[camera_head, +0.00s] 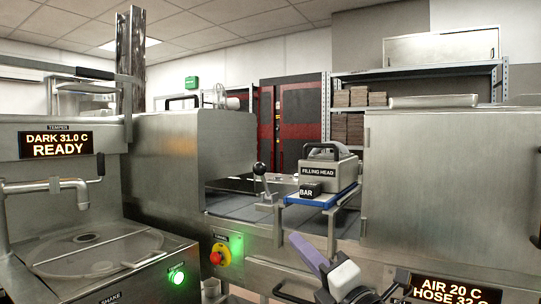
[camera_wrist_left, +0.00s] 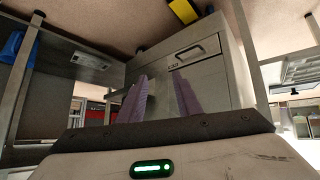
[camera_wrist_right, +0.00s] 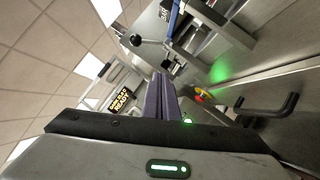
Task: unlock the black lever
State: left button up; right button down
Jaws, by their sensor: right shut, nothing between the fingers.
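The black lever (camera_head: 264,186), a ball-topped black handle on a metal shaft, stands at the front edge of the machine opening, left of the filling head. It also shows in the right wrist view (camera_wrist_right: 137,41), with its black ball and pale shaft. My right gripper (camera_head: 306,250) is shut and empty, below and to the right of the lever in the head view, apart from it. Its purple fingers (camera_wrist_right: 161,90) are together in the right wrist view. My left gripper shows only in its own wrist view (camera_wrist_left: 158,95), with fingers apart and nothing between them.
Below the lever are a red stop button (camera_head: 216,257) and a green light. A dark bent handle (camera_wrist_right: 270,112) sticks out nearby. A steel cabinet (camera_wrist_left: 205,75) faces the left gripper.

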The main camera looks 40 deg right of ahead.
aim_at(264, 172)
pick_arm(q)
jog(key=shift+s+a+r+p, duration=0.2)
jog(key=shift+s+a+p, duration=0.1)
jog(key=shift+s, duration=0.1)
pick_arm(e)
notch_tip(264, 172, up, 6)
jog(key=n+t, duration=0.1)
jog(key=n, duration=0.1)
jog(key=shift+s+d+r+n, duration=0.15)
jog(key=shift+d+r+n, duration=0.1)
jog(key=shift+d+n, duration=0.05)
